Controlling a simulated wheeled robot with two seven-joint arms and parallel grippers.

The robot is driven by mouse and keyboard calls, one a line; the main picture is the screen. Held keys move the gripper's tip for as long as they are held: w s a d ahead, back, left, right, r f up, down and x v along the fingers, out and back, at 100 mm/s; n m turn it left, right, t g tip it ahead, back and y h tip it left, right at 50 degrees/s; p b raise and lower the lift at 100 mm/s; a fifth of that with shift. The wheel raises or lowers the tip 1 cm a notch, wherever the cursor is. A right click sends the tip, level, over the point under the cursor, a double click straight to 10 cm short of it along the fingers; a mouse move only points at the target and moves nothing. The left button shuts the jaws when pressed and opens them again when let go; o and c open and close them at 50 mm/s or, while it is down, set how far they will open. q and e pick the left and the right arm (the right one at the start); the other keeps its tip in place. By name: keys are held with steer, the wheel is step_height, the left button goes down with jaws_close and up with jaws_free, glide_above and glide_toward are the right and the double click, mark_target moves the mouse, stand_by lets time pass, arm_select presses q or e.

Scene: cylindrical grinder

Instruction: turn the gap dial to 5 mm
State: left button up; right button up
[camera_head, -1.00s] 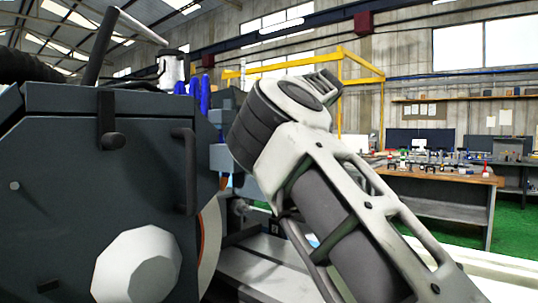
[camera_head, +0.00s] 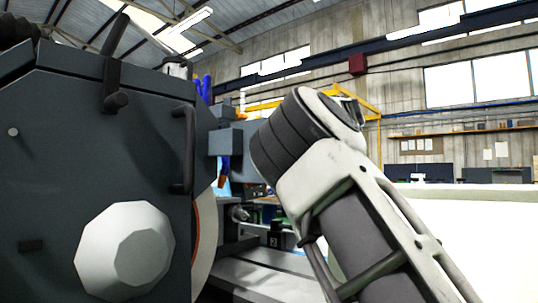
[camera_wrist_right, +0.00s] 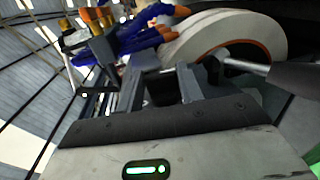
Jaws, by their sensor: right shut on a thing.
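My right gripper (camera_wrist_right: 163,82) shows in the right wrist view, its two grey fingers close in on a small dark part between them. I cannot make out a scale or number on that part, and the fingers hide most of it. The grinding wheel (camera_wrist_right: 225,35), pale with an orange ring, is just beyond the fingers. In the head view my right arm rises from the lower right and its gripper is hidden. The grinder (camera_head: 100,165) fills the left, with a pale faceted knob (camera_head: 125,252) low on its dark side. My left gripper is out of view.
Blue hoses (camera_wrist_right: 135,42) run close past the fingers, and a silver rod (camera_wrist_right: 243,66) with a dark end is to their right. A black handle (camera_head: 184,150) stands out from the grinder's side. A large white surface (camera_head: 455,235) fills the lower right.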

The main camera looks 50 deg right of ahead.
stand_by(0.3)
steer(key=o, duration=1)
steer(key=shift+s, duration=0.15)
steer(key=b+v, duration=0.2)
steer(key=v, duration=1.3)
steer(key=shift+s, duration=0.4)
steer(key=shift+f, duration=0.1)
